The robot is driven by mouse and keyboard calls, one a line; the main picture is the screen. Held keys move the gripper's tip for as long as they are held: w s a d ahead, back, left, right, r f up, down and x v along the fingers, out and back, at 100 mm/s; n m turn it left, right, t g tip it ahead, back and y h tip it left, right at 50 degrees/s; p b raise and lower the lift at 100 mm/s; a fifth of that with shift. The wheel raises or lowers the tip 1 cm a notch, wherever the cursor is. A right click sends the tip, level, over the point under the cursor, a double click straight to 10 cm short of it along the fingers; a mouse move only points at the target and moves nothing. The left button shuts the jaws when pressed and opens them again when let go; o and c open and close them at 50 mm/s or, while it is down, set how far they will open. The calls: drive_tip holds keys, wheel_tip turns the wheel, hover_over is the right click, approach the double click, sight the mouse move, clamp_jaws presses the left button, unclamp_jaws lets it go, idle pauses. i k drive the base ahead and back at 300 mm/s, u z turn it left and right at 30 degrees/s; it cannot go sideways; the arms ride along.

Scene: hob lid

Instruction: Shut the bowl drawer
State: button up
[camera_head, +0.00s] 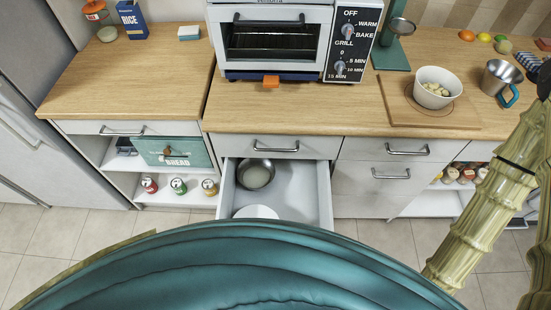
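The bowl drawer (322,195) stands pulled open below the counter, under the toaster oven. A metal bowl (256,175) sits at its back left, and a white round dish (256,212) is nearer its front. The drawer's front face and handle are hidden behind the large teal part of my body at the bottom of the picture. A shut drawer with a bar handle (276,148) is directly above it. My arm's links show at the right, but my gripper does not show.
The toaster oven (275,42) stands on the wooden counter. A cutting board (430,113) with a white bowl (434,88), and a metal mug (498,76), are at the right. Shut cabinet fronts (372,190) flank the drawer on the right; open shelves with cans (178,187) are left.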

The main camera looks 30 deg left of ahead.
sight(300, 191)
drive_tip(key=u, duration=0.05)
drive_tip(key=k, duration=1.1)
drive_tip(key=z, duration=2)
drive_tip(key=k, duration=0.25)
drive_tip(key=u, duration=1.7)
